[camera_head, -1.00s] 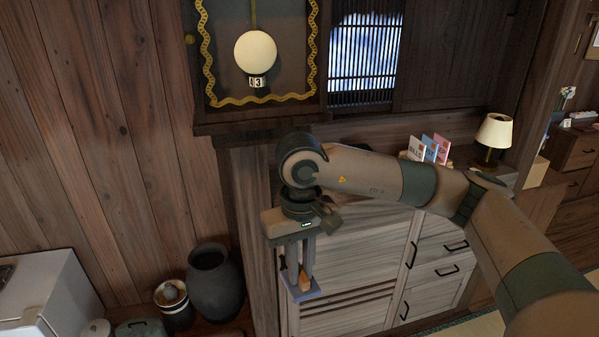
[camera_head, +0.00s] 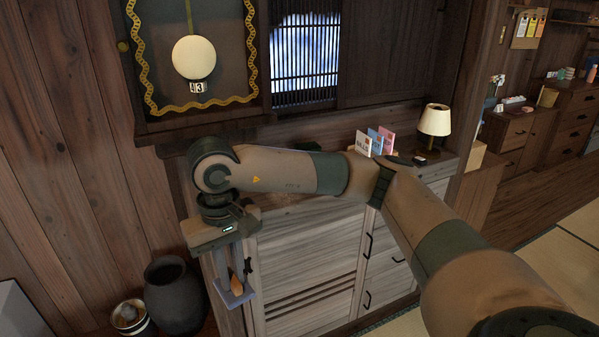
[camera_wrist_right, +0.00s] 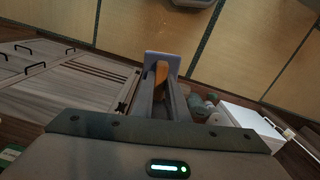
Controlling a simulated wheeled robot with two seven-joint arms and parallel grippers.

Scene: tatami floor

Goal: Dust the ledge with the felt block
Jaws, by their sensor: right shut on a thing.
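My right gripper (camera_head: 236,274) points down at the left end of the pale wooden cabinet, in front of it. It is shut on the felt block (camera_head: 237,298), a flat blue-grey pad with an orange-brown wooden grip (camera_head: 238,283). The pad hangs below the fingertips, clear of the ledge. In the right wrist view the felt block (camera_wrist_right: 163,58) shows just beyond the fingers (camera_wrist_right: 162,92). The ledge (camera_head: 290,198) appears to be the cabinet's top, with faint pale specks on it. My right forearm crosses in front of it and hides part. My left gripper is not in view.
Upright cards (camera_head: 375,141) and a lamp (camera_head: 434,121) stand on the ledge's right part. A wall clock with a pendulum (camera_head: 194,57) hangs above left. A dark vase (camera_head: 176,297) and a jar (camera_head: 130,317) stand at lower left. Tatami floor is open at right.

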